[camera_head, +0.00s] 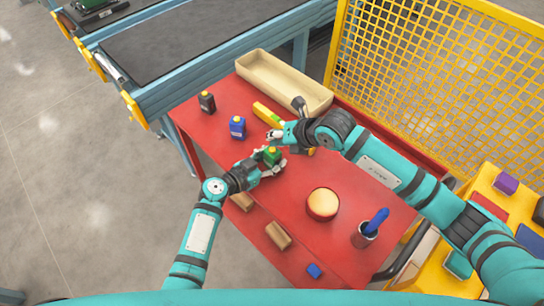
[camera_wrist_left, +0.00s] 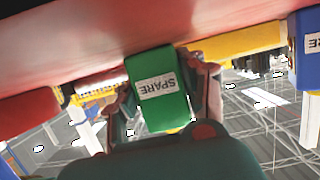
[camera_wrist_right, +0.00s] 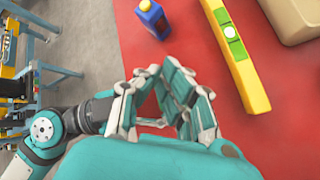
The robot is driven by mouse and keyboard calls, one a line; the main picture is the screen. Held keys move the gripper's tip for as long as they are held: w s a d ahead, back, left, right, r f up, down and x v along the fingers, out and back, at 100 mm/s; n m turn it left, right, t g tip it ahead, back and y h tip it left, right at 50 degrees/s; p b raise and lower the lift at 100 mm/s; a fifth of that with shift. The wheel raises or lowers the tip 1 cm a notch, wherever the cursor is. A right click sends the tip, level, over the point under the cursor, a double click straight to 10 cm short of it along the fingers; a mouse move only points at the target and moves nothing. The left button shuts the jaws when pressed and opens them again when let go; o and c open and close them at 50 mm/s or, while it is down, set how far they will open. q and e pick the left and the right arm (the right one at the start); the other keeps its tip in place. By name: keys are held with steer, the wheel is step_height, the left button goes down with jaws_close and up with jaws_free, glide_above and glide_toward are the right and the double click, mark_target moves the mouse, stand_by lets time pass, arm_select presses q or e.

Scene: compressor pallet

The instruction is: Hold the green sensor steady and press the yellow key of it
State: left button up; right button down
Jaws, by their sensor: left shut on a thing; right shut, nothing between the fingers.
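The green sensor (camera_head: 271,157) has a yellow key (camera_head: 272,149) on top. My left gripper (camera_head: 270,161) is shut on its sides, over the red table. In the left wrist view the green sensor (camera_wrist_left: 160,110) shows a white SPARE label between the two fingers (camera_wrist_left: 165,92); its key is out of sight there. My right gripper (camera_head: 277,135) is shut and empty, just behind and above the sensor in the head view, apart from the key. In the right wrist view my right fingers (camera_wrist_right: 170,90) show, but the green sensor is hidden.
A blue sensor (camera_head: 237,129) and a dark one (camera_head: 206,103) stand at left. A yellow level (camera_head: 267,113) and beige tray (camera_head: 265,78) lie behind. A round red-and-cream item (camera_head: 322,204), a cup with a blue handle (camera_head: 365,236) and wooden blocks (camera_head: 278,235) are nearer.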

steer(key=shift+r, duration=2.5)
arm_select(q)
steer(key=o, duration=1.3)
steer(key=shift+a, duration=0.1)
steer(key=v, duration=1.2)
steer(key=shift+r, duration=0.1)
